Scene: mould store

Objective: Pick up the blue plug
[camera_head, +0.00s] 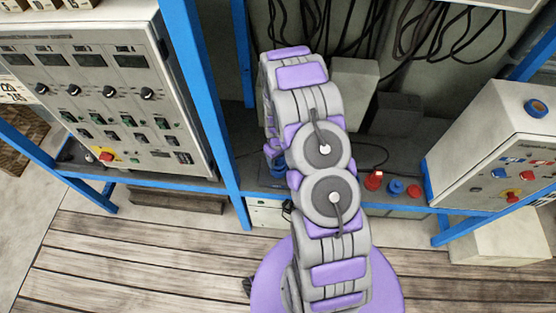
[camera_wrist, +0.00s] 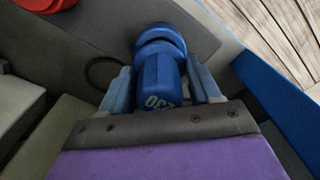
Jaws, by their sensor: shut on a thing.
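The blue plug (camera_wrist: 158,72) sits between the two light blue-grey fingers of my gripper (camera_wrist: 161,82) in the wrist view. It has a ridged round collar at its far end and white lettering on its near end. The fingers press on it from both sides, so my gripper is shut on it. The plug is over or on a dark grey surface; I cannot tell whether it touches it. In the head view my arm hides most of the gripper. Another blue plug (camera_head: 395,187) stands on the shelf to the right of my arm.
Red plugs (camera_head: 373,180) (camera_head: 414,191) flank the other blue plug on the shelf. A control cabinet (camera_head: 110,90) stands at left and a switch box (camera_head: 505,150) at right. Blue frame posts (camera_head: 205,90) rise beside my arm. Cables hang behind. Plank floor lies in front.

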